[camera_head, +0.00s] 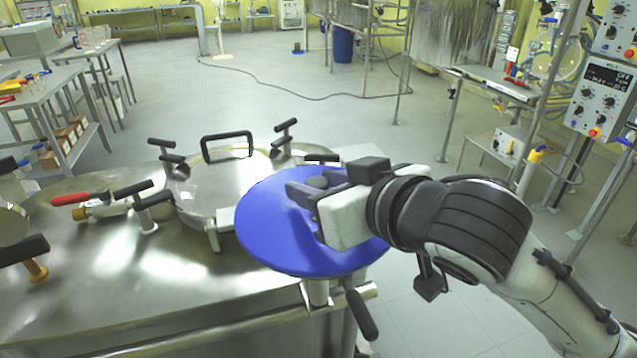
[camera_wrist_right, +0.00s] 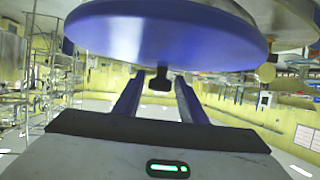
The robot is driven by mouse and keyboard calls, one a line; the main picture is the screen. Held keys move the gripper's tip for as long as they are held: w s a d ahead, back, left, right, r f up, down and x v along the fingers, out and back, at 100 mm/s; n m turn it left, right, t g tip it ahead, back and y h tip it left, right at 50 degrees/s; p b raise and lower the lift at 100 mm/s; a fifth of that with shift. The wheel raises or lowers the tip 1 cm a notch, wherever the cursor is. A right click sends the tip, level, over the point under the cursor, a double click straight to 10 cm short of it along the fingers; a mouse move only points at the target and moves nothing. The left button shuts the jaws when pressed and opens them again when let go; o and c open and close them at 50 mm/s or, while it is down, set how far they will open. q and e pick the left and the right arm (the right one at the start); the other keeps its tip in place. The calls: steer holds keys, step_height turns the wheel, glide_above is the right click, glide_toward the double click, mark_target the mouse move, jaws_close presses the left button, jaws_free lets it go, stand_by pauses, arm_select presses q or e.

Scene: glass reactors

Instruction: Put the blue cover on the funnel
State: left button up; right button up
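The blue cover (camera_head: 272,222) is a wide round disc with a dark knob (camera_head: 317,182) on top. It lies roughly level at the right end of the steel vessel. My right gripper (camera_head: 305,195) is over it from the right. In the right wrist view, the cover (camera_wrist_right: 165,38) fills the top, and its knob (camera_wrist_right: 160,80) shows between the two fingers with gaps on both sides. The right gripper (camera_wrist_right: 158,84) is open. The funnel's rim is hidden; a metal neck (camera_head: 317,292) shows below the cover. I cannot tell whether the cover rests on it. My left gripper is out of view.
The steel vessel (camera_head: 130,285) fills the lower left. It has a round hatch (camera_head: 222,186), black clamp handles and a red-handled valve (camera_head: 72,199). A black lever (camera_head: 361,313) hangs below the cover. A control box (camera_head: 603,95) stands at the right.

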mark_target(320, 184)
steer(key=shift+o, duration=0.2)
steer(key=shift+r, duration=0.1)
